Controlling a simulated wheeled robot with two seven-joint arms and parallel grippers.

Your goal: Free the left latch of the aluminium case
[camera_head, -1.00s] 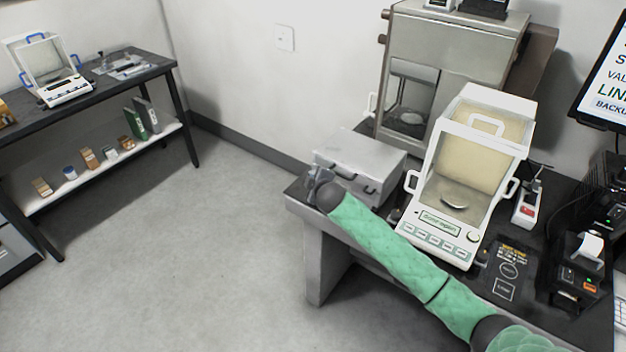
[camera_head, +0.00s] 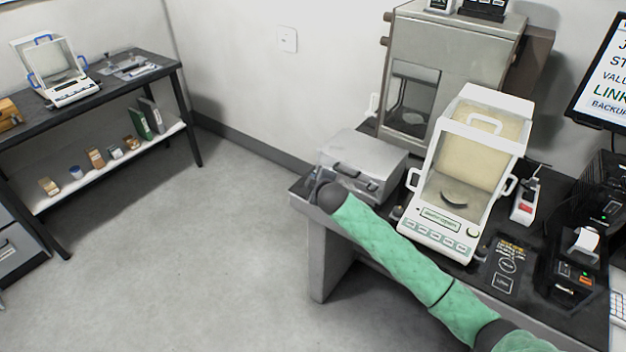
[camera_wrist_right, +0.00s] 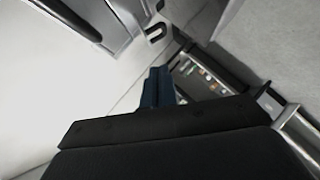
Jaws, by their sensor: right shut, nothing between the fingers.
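The grey aluminium case (camera_head: 372,152) lies on the dark bench in the head view, left of the white balance. My right gripper (camera_head: 313,186) is at the case's front left corner, shut and empty. My forearm and wrist cover part of the case front, and the left latch cannot be made out there. In the right wrist view the shut dark fingers (camera_wrist_right: 158,88) point at a pale metallic surface. A small dark fitting shows above them, but I cannot tell whether it is the latch. Contact cannot be told. My left gripper is not in view.
The balance (camera_head: 440,232) with its glass shield stands close to the right of the case. A metal cabinet (camera_head: 470,65) stands behind. The bench's left edge is just beside the gripper. Open floor (camera_head: 220,250) lies left, with a shelf table (camera_head: 125,85) beyond.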

